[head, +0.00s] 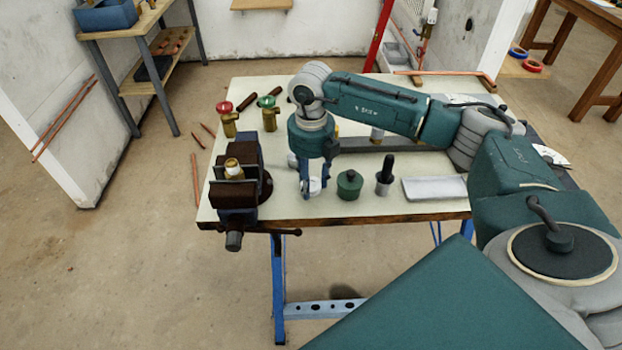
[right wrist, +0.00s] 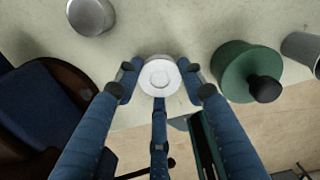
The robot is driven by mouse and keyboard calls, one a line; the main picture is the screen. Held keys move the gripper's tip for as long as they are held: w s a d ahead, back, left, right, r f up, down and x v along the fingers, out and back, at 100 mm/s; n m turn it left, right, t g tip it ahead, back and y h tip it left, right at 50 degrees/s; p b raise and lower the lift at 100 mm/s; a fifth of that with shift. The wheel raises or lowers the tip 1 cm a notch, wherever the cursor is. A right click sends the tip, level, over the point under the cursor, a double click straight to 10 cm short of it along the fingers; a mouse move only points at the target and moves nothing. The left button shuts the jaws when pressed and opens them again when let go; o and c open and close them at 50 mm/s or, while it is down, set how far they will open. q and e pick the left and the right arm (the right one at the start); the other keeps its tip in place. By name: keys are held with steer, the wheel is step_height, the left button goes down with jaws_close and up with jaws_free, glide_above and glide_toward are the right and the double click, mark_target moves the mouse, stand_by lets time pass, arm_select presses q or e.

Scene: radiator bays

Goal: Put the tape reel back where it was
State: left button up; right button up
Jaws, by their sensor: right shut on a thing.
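The white tape reel (right wrist: 160,77) sits between the fingertips of my right gripper (right wrist: 160,82) in the right wrist view. In the head view the reel (head: 315,185) shows as a small white round thing near the front edge of the workbench (head: 240,205). My right gripper (head: 311,188) points straight down and is shut on the reel. I cannot tell whether the reel touches the bench top. My left gripper is not in view.
A vise (head: 236,190) stands to the left, and a green pot (head: 349,185) is close to the right. Beyond it are a grey cup with a brush (head: 384,180) and a pale tray (head: 435,189). Red-topped (head: 226,118) and green-topped (head: 268,112) brass valves stand behind.

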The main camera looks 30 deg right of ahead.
mark_target(311, 184)
steer(key=shift+f, duration=0.25)
steer(key=o, duration=0.8)
steer(key=shift+r, duration=0.1)
steer(key=shift+c, duration=0.2)
steer(key=shift+o, duration=0.4)
steer(key=shift+r, duration=0.1)
steer(key=shift+r, duration=0.2)
step_height(311, 184, up, 12)
steer(key=b, duration=0.2)
steer(key=shift+f, duration=0.15)
